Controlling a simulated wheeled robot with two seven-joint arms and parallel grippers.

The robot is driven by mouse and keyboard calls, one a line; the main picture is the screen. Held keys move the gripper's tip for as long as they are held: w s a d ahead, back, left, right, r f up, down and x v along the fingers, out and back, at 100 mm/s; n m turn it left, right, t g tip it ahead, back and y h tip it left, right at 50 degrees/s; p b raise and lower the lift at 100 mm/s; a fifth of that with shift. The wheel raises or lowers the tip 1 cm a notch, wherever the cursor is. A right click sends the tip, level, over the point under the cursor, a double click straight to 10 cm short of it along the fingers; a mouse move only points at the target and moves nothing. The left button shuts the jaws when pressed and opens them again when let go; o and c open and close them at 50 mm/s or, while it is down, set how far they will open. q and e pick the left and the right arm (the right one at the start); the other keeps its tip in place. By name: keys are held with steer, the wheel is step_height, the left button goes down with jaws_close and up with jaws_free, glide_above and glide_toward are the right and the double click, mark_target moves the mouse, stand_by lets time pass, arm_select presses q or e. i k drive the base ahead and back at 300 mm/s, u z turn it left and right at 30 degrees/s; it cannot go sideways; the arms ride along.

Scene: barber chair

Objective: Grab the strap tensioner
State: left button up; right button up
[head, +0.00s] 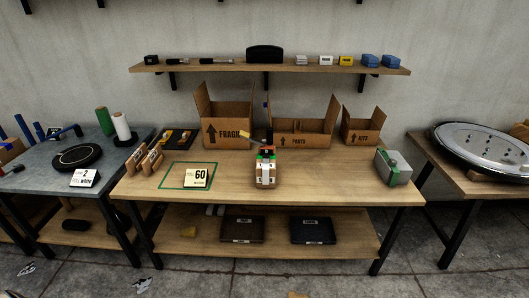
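A tool with white, green, orange and black parts (266,166) stands near the middle of the wooden table (320,185). A yellow-tipped handle (250,138) sticks out to its upper left. It looks like the strap tensioner, but its details are too small to be sure. Its lower front is brown. Neither of my grippers shows in the head view.
Open cardboard boxes (228,128) line the table's back. A grey-green device (392,168) sits at the right. A "60" card (196,177) lies in a green outline at the left. Wooden blocks (146,158) stand further left. The tabletop between tool and device is clear.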

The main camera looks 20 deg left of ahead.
mark_target(269, 148)
steer(key=z, duration=0.4)
steer(key=i, duration=0.5)
steer(key=z, duration=0.75)
steer(key=i, duration=0.9)
steer(key=u, duration=0.4)
steer(key=i, duration=0.65)
steer(key=u, duration=0.7)
